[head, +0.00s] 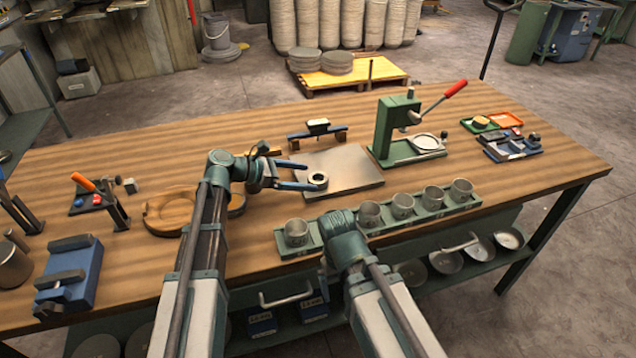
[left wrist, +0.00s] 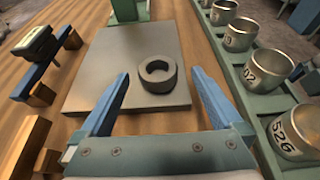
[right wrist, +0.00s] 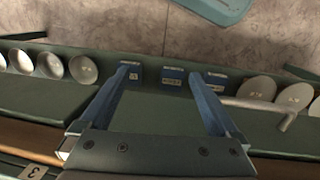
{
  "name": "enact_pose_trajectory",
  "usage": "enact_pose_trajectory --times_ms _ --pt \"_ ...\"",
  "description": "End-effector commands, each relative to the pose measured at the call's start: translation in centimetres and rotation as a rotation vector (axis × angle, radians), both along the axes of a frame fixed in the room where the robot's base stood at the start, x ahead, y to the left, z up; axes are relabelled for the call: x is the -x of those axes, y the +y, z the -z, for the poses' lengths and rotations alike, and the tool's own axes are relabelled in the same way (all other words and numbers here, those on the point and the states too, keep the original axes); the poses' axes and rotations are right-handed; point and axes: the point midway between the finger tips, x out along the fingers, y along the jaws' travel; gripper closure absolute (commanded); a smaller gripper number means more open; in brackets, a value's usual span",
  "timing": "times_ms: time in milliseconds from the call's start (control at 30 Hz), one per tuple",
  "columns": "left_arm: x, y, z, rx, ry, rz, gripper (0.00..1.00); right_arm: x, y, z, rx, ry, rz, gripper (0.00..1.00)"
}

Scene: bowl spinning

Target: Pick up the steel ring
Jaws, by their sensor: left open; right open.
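The steel ring (head: 318,179) is a short, thick dark-grey ring with a round hole. It lies flat on the grey metal plate (head: 352,163) on the bench. In the left wrist view the ring (left wrist: 157,75) sits ahead of and between the two blue fingers. My left gripper (head: 308,179) is open around or just short of the ring; the head view does not settle which. The left wrist view also shows this gripper (left wrist: 160,80). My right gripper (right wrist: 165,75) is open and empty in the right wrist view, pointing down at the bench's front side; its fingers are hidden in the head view.
A green rack (head: 379,229) with several steel cups runs along the front, right of my left gripper. A green press (head: 395,130) with a red-tipped lever stands behind the plate. A small blue stand (head: 317,133) is at the back. Wooden round trays (head: 158,224) lie left.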

Motion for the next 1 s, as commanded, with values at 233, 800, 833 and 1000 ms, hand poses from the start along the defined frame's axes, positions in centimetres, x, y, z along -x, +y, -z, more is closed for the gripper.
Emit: enact_pose_trajectory --times_ms 233,800,833,1000 --pt "-1.1 -2.2 1.3 0.0 -0.001 0.003 0.0 0.0 0.0 1.3 0.0 0.0 0.0 0.04" --pt "-1.8 -4.3 2.0 0.0 0.0 0.0 0.29 0.0 0.0 2.0 0.0 0.0 0.0 0.04" --pt "-1.8 -4.3 2.0 0.0 0.0 0.0 0.34 0.0 0.0 2.0 0.0 0.0 0.0 0.04" --pt "-1.8 -4.3 2.0 0.0 0.0 0.0 0.65 0.0 0.0 2.0 0.0 0.0 0.0 0.04"
